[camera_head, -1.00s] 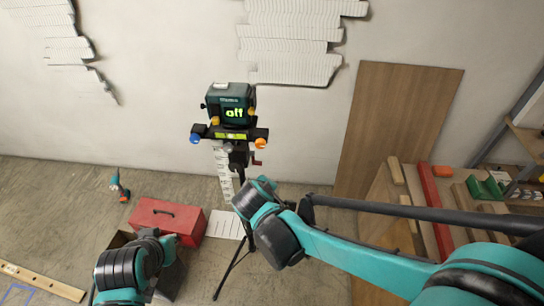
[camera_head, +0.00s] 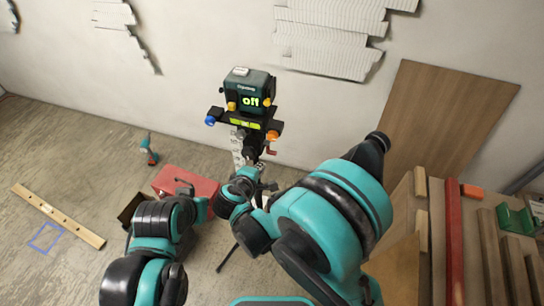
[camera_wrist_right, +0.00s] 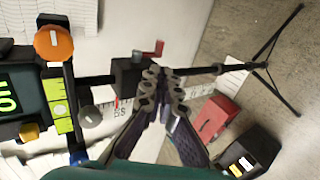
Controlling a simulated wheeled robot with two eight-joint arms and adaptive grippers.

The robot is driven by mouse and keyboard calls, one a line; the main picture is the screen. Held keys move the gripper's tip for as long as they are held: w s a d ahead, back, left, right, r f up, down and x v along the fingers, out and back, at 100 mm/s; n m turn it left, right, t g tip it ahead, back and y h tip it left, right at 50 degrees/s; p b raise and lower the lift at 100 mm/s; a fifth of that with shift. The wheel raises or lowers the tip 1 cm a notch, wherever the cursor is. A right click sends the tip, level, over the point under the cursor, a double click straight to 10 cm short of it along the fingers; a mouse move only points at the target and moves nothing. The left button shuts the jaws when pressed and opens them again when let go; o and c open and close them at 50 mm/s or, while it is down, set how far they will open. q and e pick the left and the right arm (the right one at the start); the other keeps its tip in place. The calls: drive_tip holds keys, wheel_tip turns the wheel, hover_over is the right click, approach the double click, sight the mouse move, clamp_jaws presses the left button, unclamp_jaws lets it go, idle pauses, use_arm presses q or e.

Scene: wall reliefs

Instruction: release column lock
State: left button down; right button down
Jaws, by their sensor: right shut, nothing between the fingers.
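Below the crossbar are a grey knob (camera_wrist_right: 90,116), a white scale strip (camera_wrist_right: 110,108) and a black clamp (camera_wrist_right: 130,76) with a red crank (camera_wrist_right: 150,50). My right gripper (camera_wrist_right: 162,85) is shut and empty, its tips in front of the dark column beside the clamp; contact is unclear.
A red toolbox (camera_head: 172,180) and a dark open box (camera_head: 129,208) stand on the floor near the tripod. A wooden level (camera_head: 58,216) and a drill (camera_head: 149,150) lie to the left. A bench with a red beam (camera_head: 453,235) is on the right.

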sight(274, 154)
drive_tip(key=b+x, duration=0.2)
drive_tip(key=x, duration=1.2)
drive_tip(key=shift+d+b, duration=0.1)
drive_tip(key=shift+b, duration=0.25)
drive_tip(key=shift+r, duration=0.1)
drive_tip(key=shift+w, duration=0.1)
